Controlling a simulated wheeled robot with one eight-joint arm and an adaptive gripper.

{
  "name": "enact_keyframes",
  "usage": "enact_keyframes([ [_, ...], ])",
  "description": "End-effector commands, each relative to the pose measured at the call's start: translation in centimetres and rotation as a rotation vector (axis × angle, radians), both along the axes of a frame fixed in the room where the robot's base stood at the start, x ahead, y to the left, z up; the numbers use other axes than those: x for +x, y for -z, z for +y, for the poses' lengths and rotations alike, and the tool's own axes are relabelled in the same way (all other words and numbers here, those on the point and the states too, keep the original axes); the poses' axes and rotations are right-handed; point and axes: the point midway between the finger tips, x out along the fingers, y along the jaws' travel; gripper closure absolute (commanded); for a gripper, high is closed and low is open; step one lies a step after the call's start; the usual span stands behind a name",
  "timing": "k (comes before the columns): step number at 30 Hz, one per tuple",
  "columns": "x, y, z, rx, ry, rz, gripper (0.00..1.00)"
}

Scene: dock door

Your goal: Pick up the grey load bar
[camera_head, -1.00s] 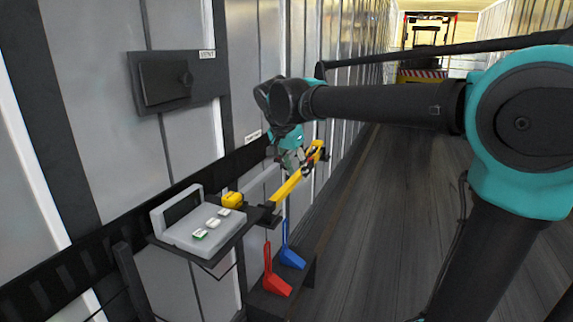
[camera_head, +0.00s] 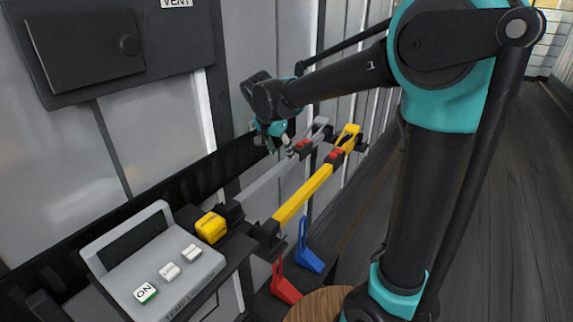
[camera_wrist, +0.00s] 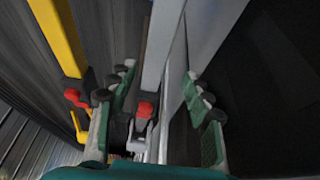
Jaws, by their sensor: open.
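The grey load bar (camera_head: 272,184) lies on a rack along the wall, behind the yellow bar, with a red catch (camera_head: 303,146) near its far end. In the head view my gripper (camera_head: 274,143) is beside and above the far part of the grey bar. In the wrist view the grey bar (camera_wrist: 161,40) runs between the two spread fingers of my open gripper (camera_wrist: 158,76). Its red catch (camera_wrist: 145,110) shows between them, nearer the palm. Whether either finger touches the bar I cannot tell.
A yellow bar (camera_head: 304,193) lies parallel on the near side, close to the left finger in the wrist view (camera_wrist: 57,35). A yellow block (camera_head: 211,228) and a button console (camera_head: 150,262) stand at the near end. Red (camera_head: 284,284) and blue (camera_head: 308,254) pedals sit below.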

Motion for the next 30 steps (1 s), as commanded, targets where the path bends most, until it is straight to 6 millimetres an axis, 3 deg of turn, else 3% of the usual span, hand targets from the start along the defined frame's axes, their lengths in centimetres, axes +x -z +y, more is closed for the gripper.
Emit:
enact_keyframes([
  [10,1.0,4.1,-1.5,0.0,0.001,0.0,0.5],
  [20,1.1,4.6,-1.6,0.0,0.0,0.0,0.5],
  [30,1.1,4.6,-1.6,0.0,0.0,0.0,0.92],
])
